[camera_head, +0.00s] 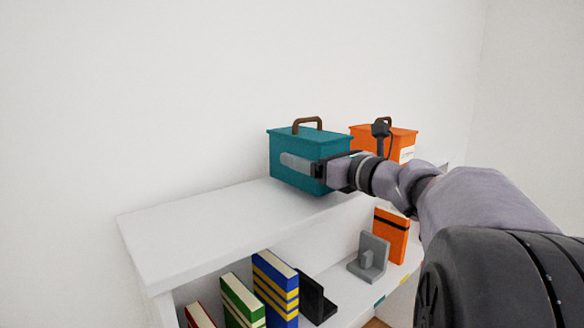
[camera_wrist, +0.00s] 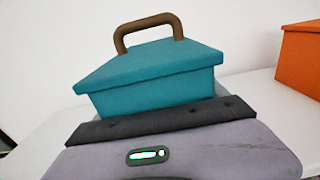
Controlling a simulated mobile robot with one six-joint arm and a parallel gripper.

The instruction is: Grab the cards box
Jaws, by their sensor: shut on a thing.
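A teal box (camera_head: 297,140) with a brown arched handle stands at the back of the white shelf's top. My gripper (camera_head: 302,164) reaches in from the right and is shut on this box. One grey finger lies along the box's near side; the other finger is hidden. In the wrist view the teal box (camera_wrist: 155,75) stands upright just beyond my gripper's body, its lid and handle in full view. No lettering on the teal box can be read, so I cannot tell from a label whether it is the cards box.
An orange box (camera_head: 368,138) with a brown handle and a pale label stands to the right, partly behind my arm. The white shelf top (camera_head: 190,230) is clear at left.

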